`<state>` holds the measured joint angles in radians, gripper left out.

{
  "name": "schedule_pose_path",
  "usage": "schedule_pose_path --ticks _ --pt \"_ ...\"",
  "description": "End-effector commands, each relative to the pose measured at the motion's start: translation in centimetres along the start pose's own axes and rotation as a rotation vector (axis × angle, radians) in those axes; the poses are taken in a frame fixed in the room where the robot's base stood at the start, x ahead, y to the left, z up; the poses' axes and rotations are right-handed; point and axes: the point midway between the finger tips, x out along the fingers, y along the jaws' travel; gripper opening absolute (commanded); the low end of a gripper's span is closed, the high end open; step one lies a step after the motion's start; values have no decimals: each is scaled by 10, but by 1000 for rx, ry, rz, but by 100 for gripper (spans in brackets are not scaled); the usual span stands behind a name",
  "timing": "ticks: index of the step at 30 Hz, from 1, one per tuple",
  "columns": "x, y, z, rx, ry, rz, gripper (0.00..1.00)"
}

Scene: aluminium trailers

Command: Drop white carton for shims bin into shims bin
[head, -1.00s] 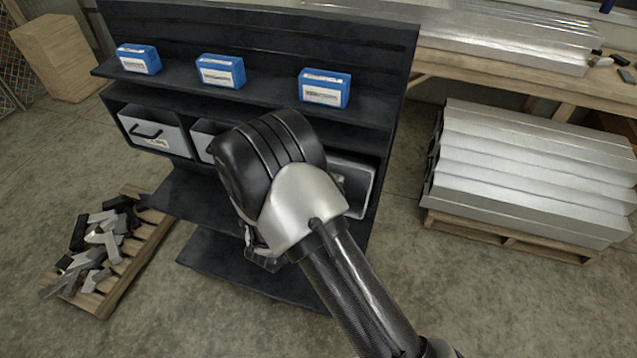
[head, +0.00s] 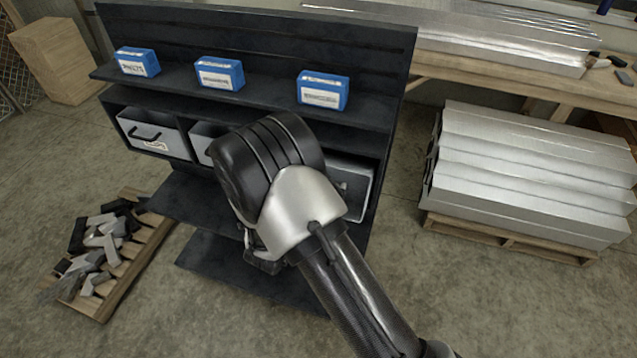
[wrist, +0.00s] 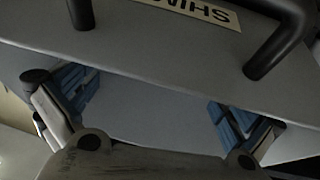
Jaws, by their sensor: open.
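In the wrist view, the grey face of the shims bin (wrist: 150,45) fills the upper part, with an upside-down label reading SHIM and a black bar handle (wrist: 275,45). My gripper (wrist: 152,108) is open, its two fingers wide apart with blue ribbed surfaces on their inner sides. A plain pale surface shows between the fingers; I cannot tell whether it is the bin or a carton. No white carton is clearly visible. In the head view, my gripper (head: 262,258) hangs in front of the shelf unit, its fingers mostly hidden by my wrist.
The dark shelf unit (head: 260,25) holds blue cartons (head: 220,74) above grey bins (head: 152,132). A pallet of metal scraps (head: 105,245) stands left. Stacked aluminium profiles (head: 535,170) on a pallet stand right, below a wooden workbench (head: 480,75). The floor in front is clear.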

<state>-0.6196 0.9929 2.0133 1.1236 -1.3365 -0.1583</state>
Motion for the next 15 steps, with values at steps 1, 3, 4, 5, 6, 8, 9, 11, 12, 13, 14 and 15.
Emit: schedule_pose_path --ticks 1,3,4,5,6,8,9,11,12,13,14,15 --pt "-1 0 0 0 0 -1 100" --pt "-6 -1 0 -1 0 -2 100" --pt "-10 -1 0 -1 0 -3 100" --pt "-14 -1 0 -1 -1 -3 100" --pt "-20 -2 0 -2 0 -4 100" --pt "-32 -1 0 -3 1 -5 100" --pt "-41 -2 0 -3 1 -7 100" --pt "-55 -2 0 -2 0 -7 100" --pt "-63 -2 0 -1 0 -6 100" --pt "-70 -2 0 -1 0 -7 100" --pt "-76 -2 0 -2 0 -6 100" --pt "-84 -2 0 -2 0 -5 100"
